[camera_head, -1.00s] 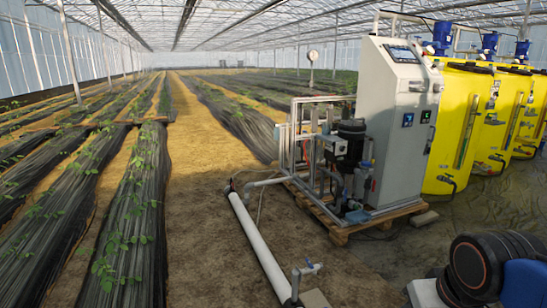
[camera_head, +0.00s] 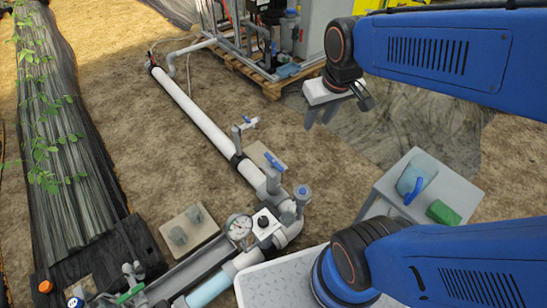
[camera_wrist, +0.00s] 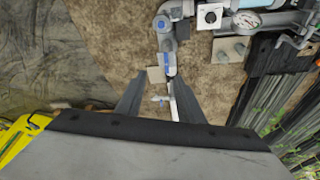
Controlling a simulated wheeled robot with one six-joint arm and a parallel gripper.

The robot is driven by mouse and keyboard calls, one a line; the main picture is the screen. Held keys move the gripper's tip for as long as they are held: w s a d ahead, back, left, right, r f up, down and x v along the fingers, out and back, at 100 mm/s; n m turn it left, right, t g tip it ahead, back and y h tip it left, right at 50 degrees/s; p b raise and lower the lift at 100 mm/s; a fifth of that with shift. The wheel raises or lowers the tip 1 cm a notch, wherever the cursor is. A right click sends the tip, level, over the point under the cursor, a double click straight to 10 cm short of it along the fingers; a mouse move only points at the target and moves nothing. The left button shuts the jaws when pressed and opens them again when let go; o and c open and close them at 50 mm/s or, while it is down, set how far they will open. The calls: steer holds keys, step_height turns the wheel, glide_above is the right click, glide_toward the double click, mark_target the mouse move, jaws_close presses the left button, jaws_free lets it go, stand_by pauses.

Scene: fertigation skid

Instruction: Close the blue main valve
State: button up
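The blue-handled valve (camera_head: 275,162) sits on the white pipe (camera_head: 200,115) near the pipe's lower end. Its blue lever looks roughly in line with the pipe. In the wrist view the blue lever (camera_wrist: 167,60) shows ahead, near the space between my fingers. My gripper (camera_head: 321,112) is open and empty, raised to the right of the valve and apart from it. Both fingers show in the wrist view (camera_wrist: 158,92), spread wide.
A pressure gauge (camera_head: 239,227) and a white box with a black knob (camera_head: 265,222) stand below the valve. A grey stand (camera_head: 455,190) with a blue-handled object and a green block is at right. The pump skid pallet (camera_head: 265,68) is behind. Bare soil lies left of the pipe.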

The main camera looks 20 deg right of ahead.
steer(key=w+a+f+n+g, duration=0.1)
steer(key=w+a+f+g, duration=0.15)
steer(key=w+f, duration=0.75)
steer(key=n, duration=0.2)
glide_above(274, 161)
step_height(274, 161, down, 11)
steer(key=shift+g, duration=0.45)
step_height(274, 161, down, 17)
jaws_close()
